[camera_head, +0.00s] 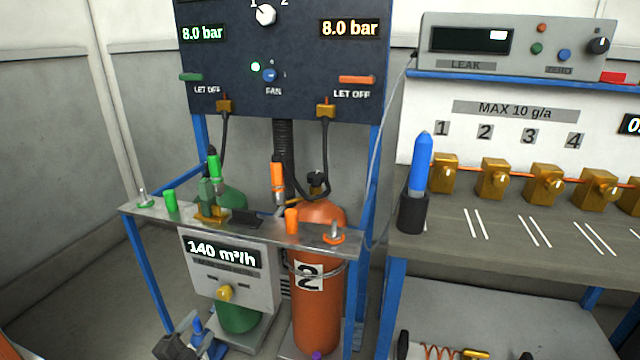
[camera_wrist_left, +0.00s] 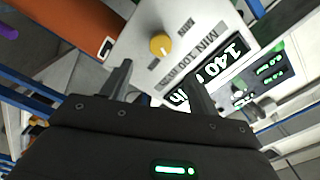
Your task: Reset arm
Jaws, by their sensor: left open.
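My left gripper (camera_head: 200,338) is low at the bottom edge of the head view, just below and in front of the white box with the 140 m³/h display (camera_head: 223,255). In the left wrist view the same gripper (camera_wrist_left: 158,88) has its two dark fingers apart, with nothing held between them. The box's yellow knob (camera_wrist_left: 160,43) shows beyond the fingertips and apart from them. In the head view this knob (camera_head: 225,292) is above and right of the gripper. My right gripper is not in view.
The metal shelf (camera_head: 262,228) with green and orange fittings is above the box. The orange cylinder (camera_head: 316,310) stands to the right of the box. Further right are a grey bench (camera_head: 460,245), a blue-tipped tool in a black holder (camera_head: 413,212) and several brass valves (camera_head: 493,178).

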